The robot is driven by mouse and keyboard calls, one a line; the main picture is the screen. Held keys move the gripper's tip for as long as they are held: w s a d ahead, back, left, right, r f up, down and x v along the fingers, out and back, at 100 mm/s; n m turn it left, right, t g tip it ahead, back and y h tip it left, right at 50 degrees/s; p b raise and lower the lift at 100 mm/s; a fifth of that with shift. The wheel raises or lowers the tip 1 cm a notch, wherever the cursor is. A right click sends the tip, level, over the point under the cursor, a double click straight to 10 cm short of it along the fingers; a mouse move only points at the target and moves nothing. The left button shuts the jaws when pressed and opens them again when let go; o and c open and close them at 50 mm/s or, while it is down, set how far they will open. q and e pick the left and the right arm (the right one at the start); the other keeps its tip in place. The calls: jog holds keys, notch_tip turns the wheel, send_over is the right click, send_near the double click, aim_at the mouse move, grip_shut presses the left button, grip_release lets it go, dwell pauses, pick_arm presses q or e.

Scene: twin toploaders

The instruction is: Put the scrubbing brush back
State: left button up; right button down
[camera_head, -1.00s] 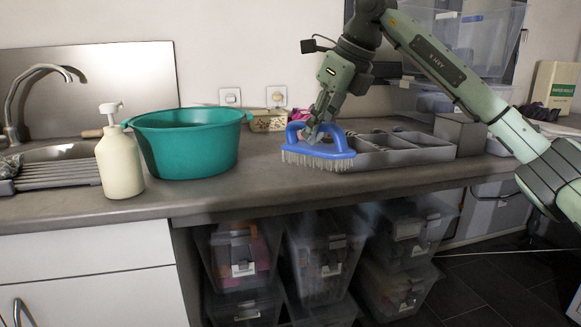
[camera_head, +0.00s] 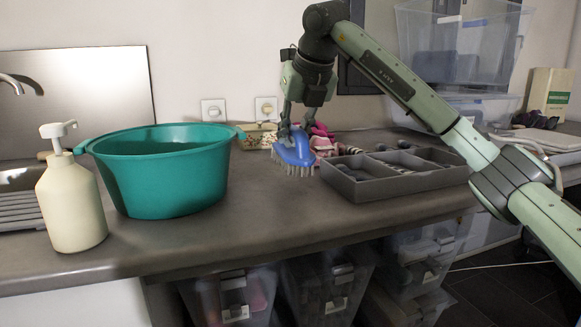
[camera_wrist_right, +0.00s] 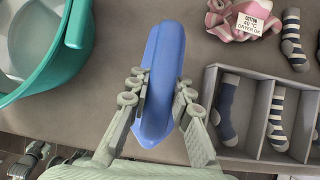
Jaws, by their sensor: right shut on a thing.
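The blue scrubbing brush (camera_head: 294,150) has pale bristles pointing down and hangs over the counter between the teal tub and the grey divided tray. My right gripper (camera_head: 294,122) is shut on its handle from above. In the right wrist view the blue brush (camera_wrist_right: 161,75) stands lengthwise between the two fingers (camera_wrist_right: 157,103) of that gripper. Whether the bristles touch the counter is hard to tell. My left gripper is not in view.
A teal tub (camera_head: 165,165) and a cream pump bottle (camera_head: 70,200) stand left. The grey divided tray (camera_head: 375,189) holds socks, right. Clear counter (camera_head: 270,215) lies in front.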

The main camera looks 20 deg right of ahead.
aim_at(301, 131)
jog(key=shift+f, duration=2.5)
jog(key=shift+f, duration=0.1)
jog(key=c, duration=1.4)
grip_release()
jog(key=shift+o, duration=0.2)
jog(key=v, duration=1.2)
